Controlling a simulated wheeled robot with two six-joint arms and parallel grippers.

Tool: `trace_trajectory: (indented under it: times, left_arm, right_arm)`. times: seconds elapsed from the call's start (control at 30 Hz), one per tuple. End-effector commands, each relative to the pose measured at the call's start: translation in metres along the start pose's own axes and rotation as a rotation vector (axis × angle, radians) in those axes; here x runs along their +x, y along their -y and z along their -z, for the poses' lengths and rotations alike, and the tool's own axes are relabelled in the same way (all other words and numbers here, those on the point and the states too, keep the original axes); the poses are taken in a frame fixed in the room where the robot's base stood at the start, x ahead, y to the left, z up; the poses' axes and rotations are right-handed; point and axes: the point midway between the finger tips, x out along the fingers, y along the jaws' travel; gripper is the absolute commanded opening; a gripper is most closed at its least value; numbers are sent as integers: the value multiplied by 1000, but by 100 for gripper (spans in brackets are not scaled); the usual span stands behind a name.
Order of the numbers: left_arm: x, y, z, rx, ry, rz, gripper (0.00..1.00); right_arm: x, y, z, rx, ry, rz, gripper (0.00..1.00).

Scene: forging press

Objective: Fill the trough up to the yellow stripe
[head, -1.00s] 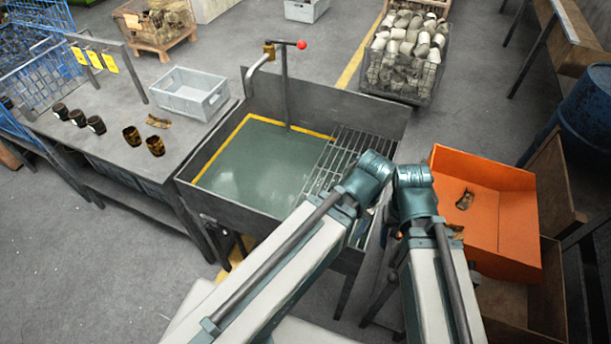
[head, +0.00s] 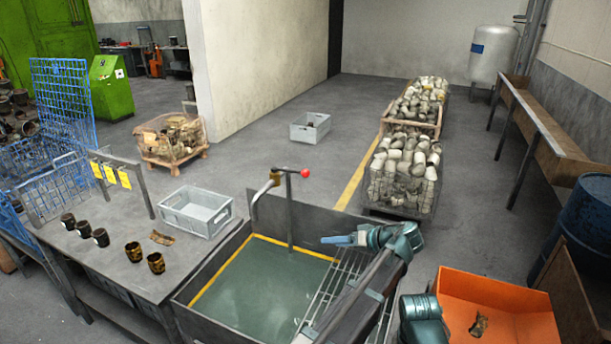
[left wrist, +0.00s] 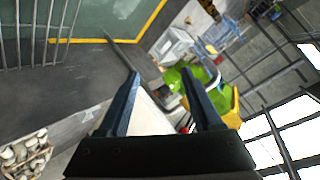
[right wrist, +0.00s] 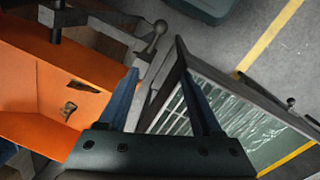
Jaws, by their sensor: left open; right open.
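The grey trough (head: 205,284) holds greenish water (head: 265,288). A yellow stripe (head: 292,248) runs along its inner walls and shows just above the water; any narrow gap between them is hard to judge. At the back stands a pipe (head: 289,215) with a brass-coloured tap and spout (head: 267,190) and a lever with a red knob (head: 305,173). No stream shows below the spout. My left gripper (head: 328,240) is open and empty above the trough's back right, right of the pipe and below the knob. My right gripper (right wrist: 159,72) is open and empty beside the trough.
A metal grate (head: 337,287) covers the trough's right part. An orange bin (head: 510,300) stands to the right. The left table (head: 105,255) bears dark cups and a grey crate (head: 195,212). Filled mesh crates (head: 402,180) stand behind; the floor between is clear.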

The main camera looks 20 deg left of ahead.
Motion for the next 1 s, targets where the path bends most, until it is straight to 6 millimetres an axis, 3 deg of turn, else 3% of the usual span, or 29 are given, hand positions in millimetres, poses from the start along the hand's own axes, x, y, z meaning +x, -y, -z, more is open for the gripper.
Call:
trace_trajectory:
  times: [0.03,0.1,0.2,0.3,0.43,0.67,1.0]
  left_arm:
    - [1,-10,39,-90,-73,59,66]
    - [0,-8,78,-213,-180,126,66]
    - [-5,-6,121,-351,-313,189,66]
    - [-10,-4,148,-440,-407,223,66]
    - [-14,-2,163,-495,-469,240,66]
    - [-11,1,165,-504,-479,243,66]
    - [40,21,187,-503,-477,244,66]
  right_arm:
    - [-2,0,0,0,0,0,66]
    - [-2,0,0,0,0,0,66]
    - [-3,0,0,0,0,0,66]
    - [-4,0,0,0,0,0,66]
    - [-4,0,0,0,0,0,66]
    - [-4,0,0,0,0,0,66]
    - [-4,0,0,0,0,0,66]
